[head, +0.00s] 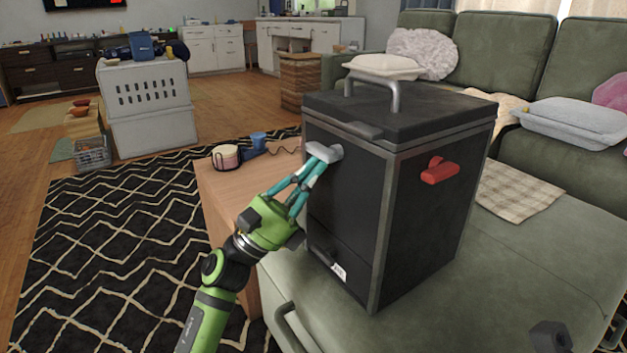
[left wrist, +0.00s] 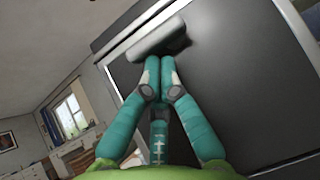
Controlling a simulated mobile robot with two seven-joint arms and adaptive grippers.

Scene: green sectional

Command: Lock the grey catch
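The grey catch (head: 334,150) is a small light-grey lever high on the left-hand face of a black box (head: 425,215) with grey edges. The box stands upright on the green sectional with its lid (head: 440,112) down. My left gripper (head: 318,162) reaches the catch from the lower left, its teal fingers drawn together. In the left wrist view the fingertips (left wrist: 160,75) meet just below the catch (left wrist: 155,42), at or against it; I cannot tell whether they touch. Nothing shows between the fingers.
A red catch (head: 440,170) is on the box's right-hand face. A grey handle (head: 394,97) rises from the lid. A wooden table (head: 230,190) with a mug and small items stands behind my left arm. A folded checked cloth (head: 515,190) lies right of the box.

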